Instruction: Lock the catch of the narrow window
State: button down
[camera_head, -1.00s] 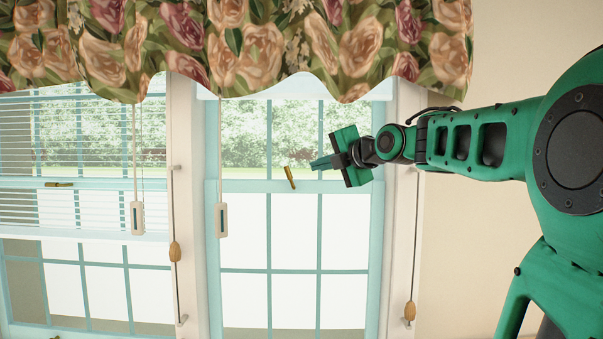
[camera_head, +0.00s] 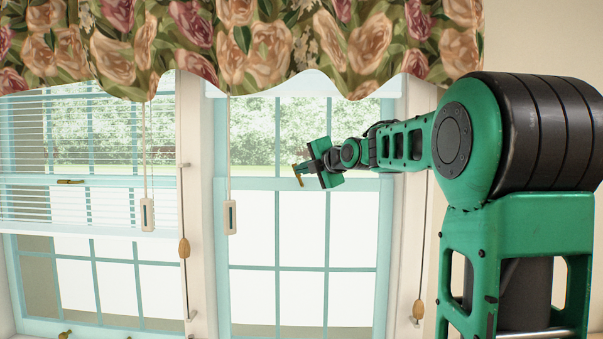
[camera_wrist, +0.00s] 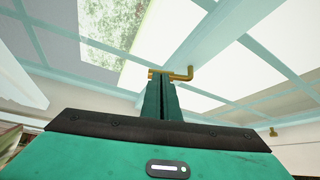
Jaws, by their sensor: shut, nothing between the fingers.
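The narrow window (camera_head: 279,235) with pale blue frame stands in the middle of the head view. Its brass catch (camera_head: 298,173) sits at the meeting rail, partly hidden by my gripper (camera_head: 306,167). In the wrist view the catch (camera_wrist: 185,74) shows just beyond the fingertips, with an elbow-shaped lever to the right. My gripper (camera_wrist: 161,82) is shut and empty, its fingers pointing at the catch. The tips overlap the catch's left part in the picture; I cannot tell whether they touch it.
Pull cords with a white handle (camera_head: 230,217) and wooden knobs (camera_head: 184,247) hang nearby. A floral valance (camera_head: 250,45) hangs above my arm.

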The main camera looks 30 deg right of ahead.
jog(key=w+a+n+g, duration=0.1)
jog(key=w+a+f+n+g+h, duration=0.1)
jog(key=a+n+g, duration=0.1)
jog(key=shift+w+a+f+n+h, duration=0.3)
jog(key=shift+w+f, duration=0.1)
dwell(1.0)
jog(key=shift+s+d, duration=0.1)
jog(key=shift+s+d+f, duration=0.1)
jog(key=shift+s+d, duration=0.3)
jog(key=shift+d, duration=0.15)
jog(key=s+a+r, duration=0.6)
jog(key=s+r, duration=0.1)
jog(key=s, duration=0.2)
jog(key=shift+s+a+r, duration=0.25)
jog(key=shift+a+r, duration=0.05)
jog(key=shift+r, duration=0.05)
